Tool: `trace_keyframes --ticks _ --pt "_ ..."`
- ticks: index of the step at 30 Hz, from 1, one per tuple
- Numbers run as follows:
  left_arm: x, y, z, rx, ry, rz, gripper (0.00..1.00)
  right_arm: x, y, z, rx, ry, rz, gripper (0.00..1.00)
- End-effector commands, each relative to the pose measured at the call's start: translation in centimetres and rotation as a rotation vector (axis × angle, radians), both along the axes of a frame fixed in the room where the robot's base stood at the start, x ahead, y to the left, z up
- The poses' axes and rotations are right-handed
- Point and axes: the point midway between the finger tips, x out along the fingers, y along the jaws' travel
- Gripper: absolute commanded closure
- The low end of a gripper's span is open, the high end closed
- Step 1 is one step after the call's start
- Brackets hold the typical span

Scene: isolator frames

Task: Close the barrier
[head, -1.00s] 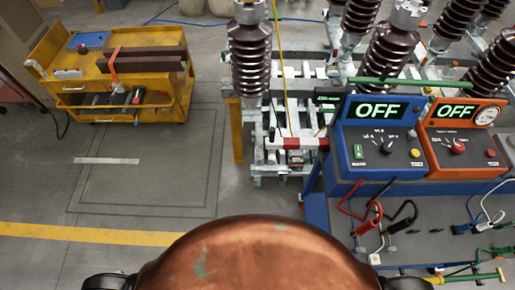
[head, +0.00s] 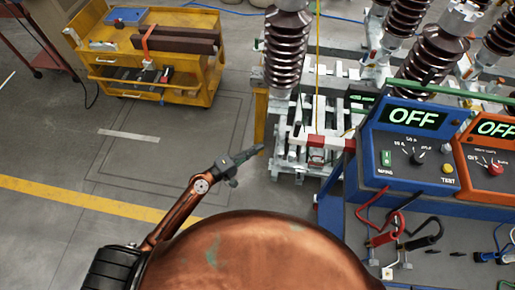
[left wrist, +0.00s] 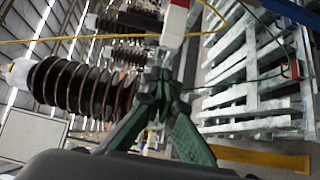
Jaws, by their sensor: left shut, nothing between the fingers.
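The barrier shows as a short stretch of a red and white bar (head: 326,142) in the head view, between the yellow post and the blue test unit. In the left wrist view a red and white bar (left wrist: 174,25) stands just beyond the fingertips. My left gripper (head: 258,150) is shut and empty, reaching up and right toward the bar, with a gap left of it in the head view. Its green and dark fingers meet at the tips in the left wrist view (left wrist: 158,82). My right gripper is not in view.
A yellow post (head: 261,115) stands just beyond the gripper. A blue test unit (head: 410,150) and an orange one (head: 490,160) sit on a bench at right, with leads. Brown insulators (head: 287,50) rise behind. A yellow cart (head: 190,85) stands at upper left; floor between is clear.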

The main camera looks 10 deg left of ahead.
Motion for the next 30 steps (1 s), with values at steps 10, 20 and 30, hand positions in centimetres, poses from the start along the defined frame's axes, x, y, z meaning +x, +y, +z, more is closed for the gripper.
trace_keyframes --ticks 10,20,30 --pt "5.0 -5.2 0.2 0.000 0.000 0.000 1.00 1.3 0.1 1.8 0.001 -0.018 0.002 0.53" --pt "4.7 -8.5 0.0 0.001 0.000 0.001 1.00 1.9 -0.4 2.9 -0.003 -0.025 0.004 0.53" --pt "4.7 -8.7 -0.1 0.003 0.000 0.001 1.00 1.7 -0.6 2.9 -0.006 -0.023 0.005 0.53"
